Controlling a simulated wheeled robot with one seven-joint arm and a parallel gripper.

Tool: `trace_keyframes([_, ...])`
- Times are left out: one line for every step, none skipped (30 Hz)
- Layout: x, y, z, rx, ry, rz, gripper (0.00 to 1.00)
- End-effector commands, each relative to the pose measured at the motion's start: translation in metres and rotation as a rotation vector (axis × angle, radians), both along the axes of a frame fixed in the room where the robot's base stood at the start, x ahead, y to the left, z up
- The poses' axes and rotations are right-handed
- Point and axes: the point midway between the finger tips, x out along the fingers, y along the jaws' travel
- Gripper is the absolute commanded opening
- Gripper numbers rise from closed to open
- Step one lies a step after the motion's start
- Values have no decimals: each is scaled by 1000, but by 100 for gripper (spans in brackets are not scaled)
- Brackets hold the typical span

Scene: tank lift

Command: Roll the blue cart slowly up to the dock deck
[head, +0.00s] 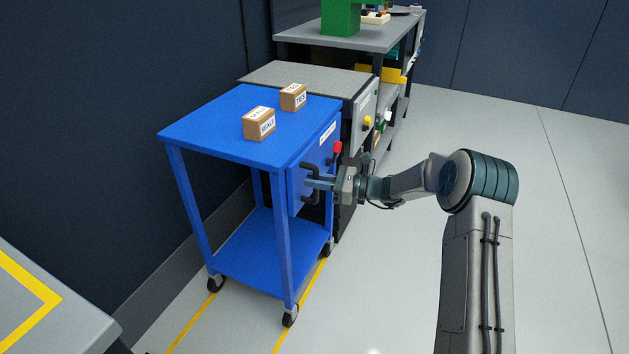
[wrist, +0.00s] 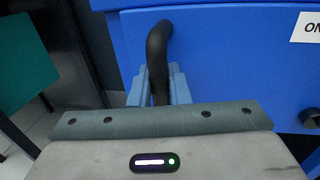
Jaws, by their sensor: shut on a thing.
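The blue cart (head: 215,128) stands upright on casters, with a flat top and a lower shelf. Two small brown labelled boxes, one nearer (head: 258,124) and one farther (head: 293,97), sit upright on its top. My gripper (head: 318,183) is shut on the black handle (wrist: 157,45) on the cart's right-hand panel; its fingers (wrist: 159,90) flank the bar in the wrist view. A grey-topped unit (head: 305,77) stands directly behind the cart, about level with its top; I cannot tell whether this is the dock deck. Any gap between them is hidden.
Yellow floor lines (head: 199,325) run along the cart's wheels. A grey surface with a yellow marking (head: 70,300) is at the lower left. A dark wall (head: 95,120) is close on the left. Shelving (head: 350,37) stands farther back. Floor to the right is clear.

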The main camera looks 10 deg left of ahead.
Motion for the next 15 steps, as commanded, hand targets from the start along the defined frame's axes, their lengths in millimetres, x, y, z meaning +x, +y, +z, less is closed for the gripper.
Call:
trace_keyframes([5,-3,2,0,-4,-16,0])
trace_keyframes([5,-4,2,-1,-5,-16,0])
trace_keyframes([5,-4,2,-1,-5,-17,0])
trace_keyframes([5,-4,2,-1,-5,-18,0])
trace_keyframes([5,-4,2,-1,-5,-18,22])
trace_keyframes([6,-4,3,-1,-6,-18,33])
trace_keyframes([5,-4,2,-1,-6,-17,35])
trace_keyframes([5,-3,2,-1,-5,-16,35])
trace_keyframes([4,-2,2,-1,-5,-14,35])
trace_keyframes([4,-1,2,-1,-5,-12,35])
trace_keyframes([3,-1,2,-1,-5,-11,35])
trace_keyframes([3,0,2,0,-4,-9,35])
trace_keyframes([3,1,2,0,-4,-7,35])
trace_keyframes([2,1,2,0,-4,-7,35])
trace_keyframes([2,1,2,0,-4,-6,35])
